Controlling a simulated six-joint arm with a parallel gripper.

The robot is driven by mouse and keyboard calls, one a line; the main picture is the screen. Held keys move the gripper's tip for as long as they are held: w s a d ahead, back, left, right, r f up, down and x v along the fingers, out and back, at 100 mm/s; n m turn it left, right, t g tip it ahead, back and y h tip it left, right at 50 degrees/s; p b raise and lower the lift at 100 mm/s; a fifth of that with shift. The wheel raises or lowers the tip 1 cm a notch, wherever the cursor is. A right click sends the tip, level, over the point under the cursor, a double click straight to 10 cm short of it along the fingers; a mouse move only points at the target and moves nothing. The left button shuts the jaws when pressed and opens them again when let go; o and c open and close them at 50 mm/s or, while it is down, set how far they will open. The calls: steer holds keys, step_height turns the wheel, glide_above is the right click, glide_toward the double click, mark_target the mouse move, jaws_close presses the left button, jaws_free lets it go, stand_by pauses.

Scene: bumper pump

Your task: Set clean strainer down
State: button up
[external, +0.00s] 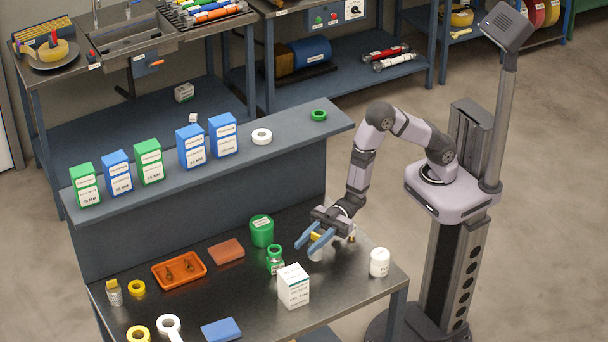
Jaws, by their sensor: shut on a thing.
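My gripper (312,242) is over the right part of the dark workbench (345,285), its blue fingers pointing down and left. A similar grey part with a yellow top (114,294) stands at the bench's left end. An orange tray (157,273) with two small dark pieces lies left of centre.
Close to the gripper stand a green canister (262,231), a green-topped jar (275,260), a white carton (293,287) and a white bottle (380,262). A brown block (226,251) and blue pad (221,329) lie further left. A raised shelf (290,138) with boxes runs behind.

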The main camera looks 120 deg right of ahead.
steer(key=shift+f+b, duration=0.35)
steer(key=shift+f, duration=0.05)
steer(key=shift+f, duration=0.15)
steer(key=o, duration=1.1)
steer(key=shift+c, duration=0.2)
steer(key=r+v, duration=0.1)
steer(key=v, duration=1.1)
steer(key=shift+r+p, duration=0.2)
steer(key=shift+p, duration=0.25)
